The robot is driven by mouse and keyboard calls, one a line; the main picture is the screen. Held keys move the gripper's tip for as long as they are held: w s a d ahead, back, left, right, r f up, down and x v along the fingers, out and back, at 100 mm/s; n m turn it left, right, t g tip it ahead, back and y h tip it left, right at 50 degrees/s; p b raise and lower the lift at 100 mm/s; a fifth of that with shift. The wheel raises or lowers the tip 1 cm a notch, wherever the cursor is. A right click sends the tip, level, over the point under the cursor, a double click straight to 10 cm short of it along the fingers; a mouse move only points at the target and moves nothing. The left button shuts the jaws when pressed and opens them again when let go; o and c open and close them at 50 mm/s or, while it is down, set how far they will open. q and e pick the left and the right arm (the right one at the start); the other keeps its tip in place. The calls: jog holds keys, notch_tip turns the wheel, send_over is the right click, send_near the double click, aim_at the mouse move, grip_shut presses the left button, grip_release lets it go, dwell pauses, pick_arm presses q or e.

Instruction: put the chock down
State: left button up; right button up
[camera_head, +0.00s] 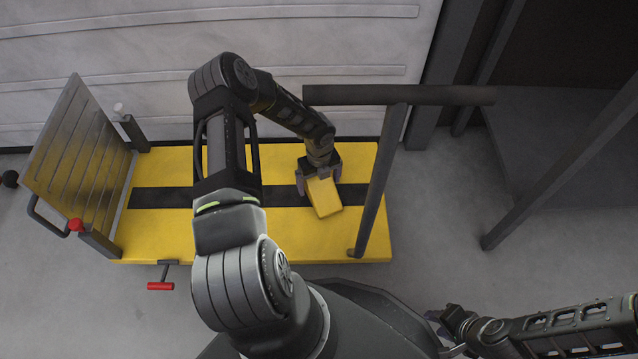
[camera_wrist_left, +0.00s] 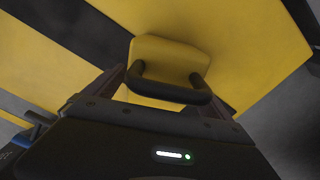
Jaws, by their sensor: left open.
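The yellow chock (camera_head: 323,197) is at the right part of the yellow lift platform (camera_head: 165,238), over the edge of its black stripe. It appears to rest on the platform. In the left wrist view the chock (camera_wrist_left: 165,55) has a black handle (camera_wrist_left: 170,91) facing me. My left gripper (camera_head: 318,175) is at the chock's far end. Its open fingers stand either side of the handle in the left wrist view (camera_wrist_left: 168,100). My right gripper (camera_head: 445,322) is low at the right, away from the platform; its jaws are too small to read.
A tilted metal plate (camera_head: 78,150) stands at the platform's left end. A dark post with a crossbar (camera_head: 400,95) rises at its right end, close to the chock. A red-handled lever (camera_head: 160,286) sticks out in front. Grey floor (camera_head: 440,220) is clear to the right.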

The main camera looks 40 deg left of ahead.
pick_arm(q)
notch_tip(320, 180, up, 10)
jog(key=p, duration=0.3)
jog(key=shift+r, duration=0.15)
jog(key=shift+s, duration=0.1)
dwell(0.3)
